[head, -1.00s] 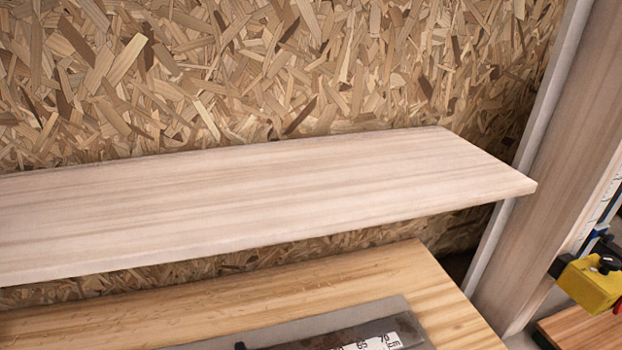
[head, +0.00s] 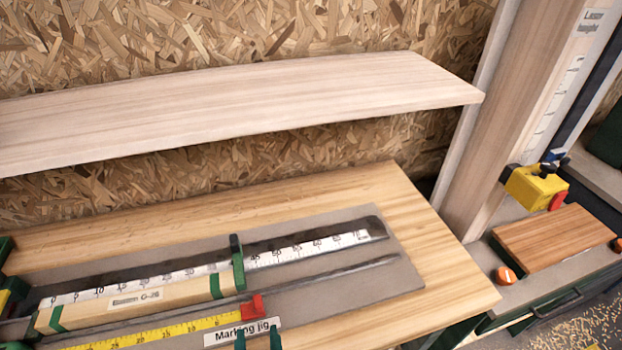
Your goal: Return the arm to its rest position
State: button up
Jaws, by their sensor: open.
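My arm and gripper do not show in the head view. The view holds a workbench with a wooden top (head: 445,240) and an empty pale wooden shelf (head: 250,100) above it. On the bench lies a grey mat (head: 405,285) with a marking jig on it. The jig has a ruler scale (head: 300,247), a wooden bar labelled with small text (head: 130,305), a yellow tape scale (head: 170,330) and a red piece (head: 252,306).
A chipboard wall (head: 200,30) stands behind the shelf. A wooden upright (head: 510,120) rises at the right. Beyond it are a yellow block (head: 535,187), a reddish-brown board (head: 550,237) and an orange-topped round object (head: 506,275) on a grey surface.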

jog(key=w+d+f+m+h, duration=0.1)
jog(key=d+m, duration=0.3)
jog(key=w+d+f+m+g+h, duration=0.1)
jog(key=d+m, duration=0.3)
jog(key=d, duration=0.1)
jog(key=w+d+f+m+g+h, duration=0.1)
jog(key=d+m, duration=0.3)
jog(key=shift+d+f, duration=0.15)
jog(key=shift+d, duration=0.15)
jog(key=s+d+f+m+g, duration=0.2)
jog(key=s+d+m+g, duration=0.15)
jog(key=d+m, duration=0.85)
jog(key=s+d+f+m+g, duration=0.2)
jog(key=s+d+m, duration=0.2)
jog(key=d+m, duration=0.7)
jog(key=s+f+m+g, duration=0.3)
jog(key=s+f, duration=0.3)
jog(key=s, duration=0.5)
jog(key=shift+a+g, duration=0.4)
jog(key=shift+g, duration=0.15)
